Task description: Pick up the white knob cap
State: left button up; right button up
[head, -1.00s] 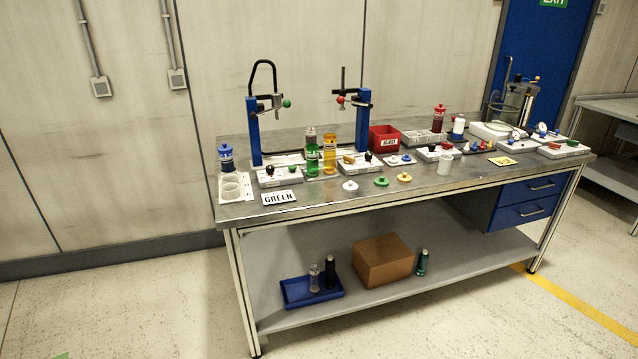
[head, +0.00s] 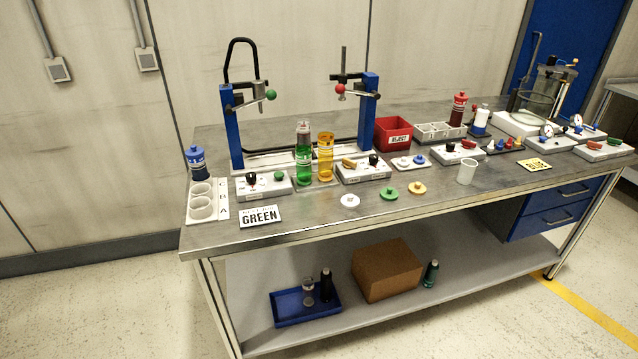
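The white knob cap (head: 349,201) lies on the bench top (head: 300,228) near its front edge. It is the leftmost of three loose caps in a row. A green cap (head: 389,193) and a yellow cap (head: 417,188) lie to its right. Nothing covers the white cap. Neither of my grippers shows in the head view.
A sign reading GREEN (head: 260,216) lies left of the caps. A control box (head: 363,170) stands behind them and a white cup (head: 466,172) to the right. Green (head: 304,160) and yellow (head: 326,158) cylinders stand farther back. The bench front edge is clear.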

aim_at(350, 201)
jog(key=z, duration=0.5)
jog(key=i, duration=1.05)
jog(key=z, duration=0.85)
